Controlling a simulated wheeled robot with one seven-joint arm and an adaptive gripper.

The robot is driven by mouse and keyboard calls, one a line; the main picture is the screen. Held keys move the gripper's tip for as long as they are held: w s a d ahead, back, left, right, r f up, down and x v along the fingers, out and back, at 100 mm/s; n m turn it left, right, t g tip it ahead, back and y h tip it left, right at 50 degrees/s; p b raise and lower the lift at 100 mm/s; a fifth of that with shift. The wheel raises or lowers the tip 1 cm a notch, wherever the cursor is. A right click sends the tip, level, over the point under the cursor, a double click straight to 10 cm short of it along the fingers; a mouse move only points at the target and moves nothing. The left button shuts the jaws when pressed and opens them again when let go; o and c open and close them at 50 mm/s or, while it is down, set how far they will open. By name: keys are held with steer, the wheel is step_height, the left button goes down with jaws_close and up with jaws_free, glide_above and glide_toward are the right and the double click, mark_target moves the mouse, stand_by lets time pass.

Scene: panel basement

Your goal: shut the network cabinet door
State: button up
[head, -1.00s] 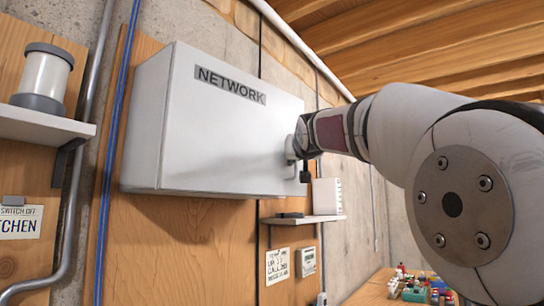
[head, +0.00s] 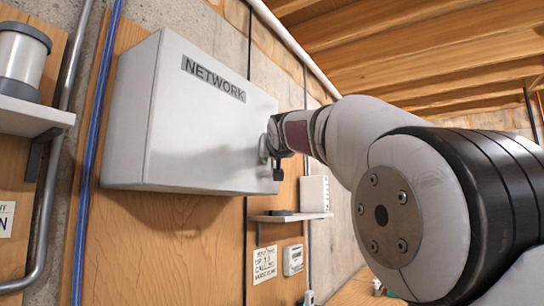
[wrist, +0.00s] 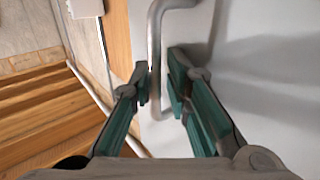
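The white network cabinet (head: 165,115) hangs on the wooden board, with a NETWORK label (head: 213,79) on its door (head: 215,130). In the head view the door looks flush with the box or nearly so; its right edge is partly hidden by my wrist. My gripper (head: 270,145) is at the door's right edge, its fingers hardly visible there. In the wrist view the metal bar handle (wrist: 155,45) runs between my green-padded fingers (wrist: 158,88).
Below the cabinet is a small shelf (head: 290,217) with a white device (head: 314,193). Another shelf (head: 35,115) with a canister (head: 22,60) is at the left. Blue cables (head: 98,150) and a metal pipe (head: 60,130) run down the wall. Ceiling beams are above.

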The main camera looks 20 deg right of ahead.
steer(key=shift+a+f, duration=0.1)
steer(key=shift+a, duration=0.05)
stand_by(0.3)
steer(key=v, duration=1.2)
steer(key=s+f+g, duration=0.2)
steer(key=s+f, duration=0.2)
steer(key=f, duration=0.3)
steer(key=s+f+g+y, duration=0.15)
steer(key=s+f, duration=0.25)
steer(key=f, duration=0.4)
steer(key=s+f+g, duration=0.3)
steer(key=s+f, duration=0.1)
steer(key=f, duration=0.3)
steer(key=s+a+f+n+g+y, duration=0.1)
steer(key=s+a+f+g, duration=0.2)
steer(key=s+f, duration=0.7)
steer(key=s+a+f+n+g+y, duration=0.1)
steer(key=s+a+f+g, duration=0.2)
steer(key=s+f, duration=0.8)
step_height(320, 180, down, 4)
steer(key=shift+s+a+r+n+g, duration=0.2)
steer(key=shift+s+n+g, duration=0.1)
steer(key=shift+s+g, duration=0.05)
steer(key=shift+y, duration=0.25)
